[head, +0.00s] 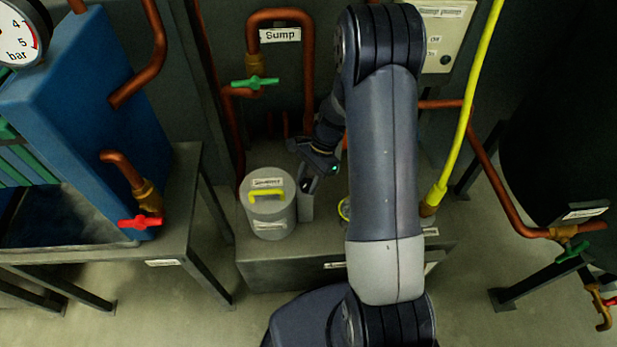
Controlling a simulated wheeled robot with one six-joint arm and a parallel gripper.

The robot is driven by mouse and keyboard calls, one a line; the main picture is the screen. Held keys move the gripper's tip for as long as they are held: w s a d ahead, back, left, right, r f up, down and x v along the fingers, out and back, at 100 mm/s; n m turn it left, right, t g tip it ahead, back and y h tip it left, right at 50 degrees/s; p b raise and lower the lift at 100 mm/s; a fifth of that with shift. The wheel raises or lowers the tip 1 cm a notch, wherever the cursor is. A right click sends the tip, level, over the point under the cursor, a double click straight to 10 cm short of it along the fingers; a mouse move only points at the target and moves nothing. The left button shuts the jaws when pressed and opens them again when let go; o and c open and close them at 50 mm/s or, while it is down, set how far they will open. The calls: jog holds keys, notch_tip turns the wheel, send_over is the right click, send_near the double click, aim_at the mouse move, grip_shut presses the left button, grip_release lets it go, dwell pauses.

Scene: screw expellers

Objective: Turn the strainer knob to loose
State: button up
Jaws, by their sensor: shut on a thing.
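A grey cylindrical canister (270,216) stands on the low grey bench, with a yellow handle (266,196) across its lid. The small labels on its lid and side are too blurred to read surely. My gripper (307,187) points down just right of the canister, over a narrow grey upright block (305,208) next to it. The fingers are small and dark here. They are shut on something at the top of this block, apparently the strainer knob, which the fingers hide. Its turned position cannot be told.
A low grey bench (290,272) carries the canister. Behind it, a copper pipe labelled Sump has a green valve handle (254,84). A blue tank (85,120) with a red valve handle (141,222) stands left. A yellow hose (472,95) hangs right of my arm, which hides the bench's middle.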

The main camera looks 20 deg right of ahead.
jog(key=shift+n, duration=0.4)
jog(key=o, duration=1)
jog(key=p+v, duration=0.2)
jog(key=v, duration=0.8)
jog(key=shift+w+r, duration=0.2)
jog(key=shift+r, duration=0.2)
